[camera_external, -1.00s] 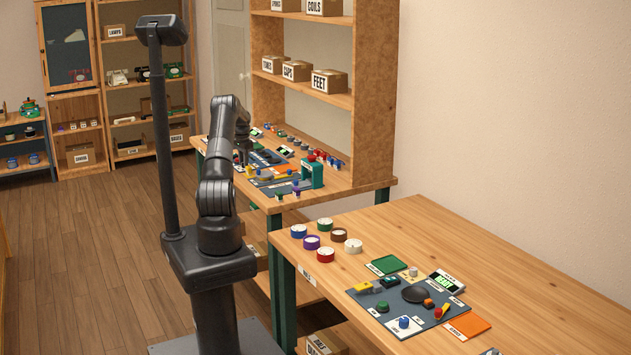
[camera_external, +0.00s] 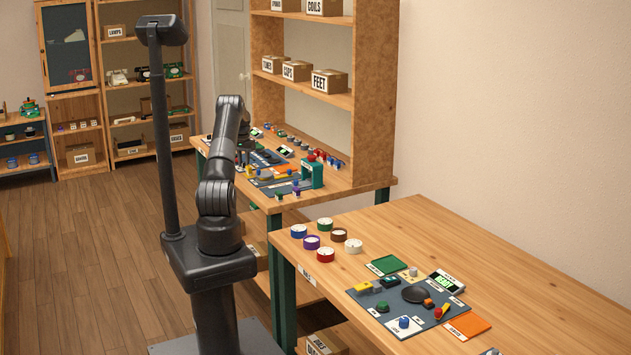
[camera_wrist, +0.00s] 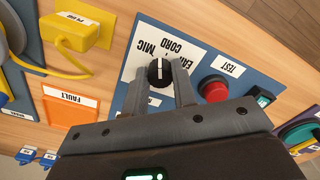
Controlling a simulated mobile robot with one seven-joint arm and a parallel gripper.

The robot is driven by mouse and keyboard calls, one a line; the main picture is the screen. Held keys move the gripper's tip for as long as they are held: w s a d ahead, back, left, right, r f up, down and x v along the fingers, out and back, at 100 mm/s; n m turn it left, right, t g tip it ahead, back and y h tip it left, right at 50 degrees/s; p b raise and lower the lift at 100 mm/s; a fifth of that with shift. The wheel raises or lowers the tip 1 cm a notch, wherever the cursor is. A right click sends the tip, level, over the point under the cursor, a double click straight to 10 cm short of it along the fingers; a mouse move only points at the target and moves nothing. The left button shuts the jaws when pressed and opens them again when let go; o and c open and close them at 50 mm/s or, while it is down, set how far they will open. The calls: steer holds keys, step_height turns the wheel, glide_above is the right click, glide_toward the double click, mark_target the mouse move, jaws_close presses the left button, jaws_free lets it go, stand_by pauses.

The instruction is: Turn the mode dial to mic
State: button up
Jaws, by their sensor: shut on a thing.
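The mode dial (camera_wrist: 159,72) is a small black knob with a white line on a white plate (camera_wrist: 135,60) in the wrist view. The plate's print reads EAR, MIC and CORD. The white line runs nearly up and down in the picture; which label it marks I cannot tell. My gripper (camera_wrist: 158,84) is shut on the dial, one finger on each side. In the external view my gripper is over the far bench (camera_external: 335,188), mostly hidden by my arm, and the dial cannot be made out.
Beside the dial are a red button (camera_wrist: 213,88) labelled TEST and a lit green switch (camera_wrist: 262,98). A yellow block (camera_wrist: 78,30) with a cord and an orange FAULT square (camera_wrist: 62,108) lie left. A nearer table (camera_external: 520,270) holds another panel and several round dials.

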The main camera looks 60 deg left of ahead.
steer(key=n, duration=0.5)
steer(key=shift+n, duration=0.3)
stand_by(0.4)
steer(key=o, duration=1)
step_height(320, 180, up, 11)
steer(key=shift+f, duration=0.1)
stand_by(0.4)
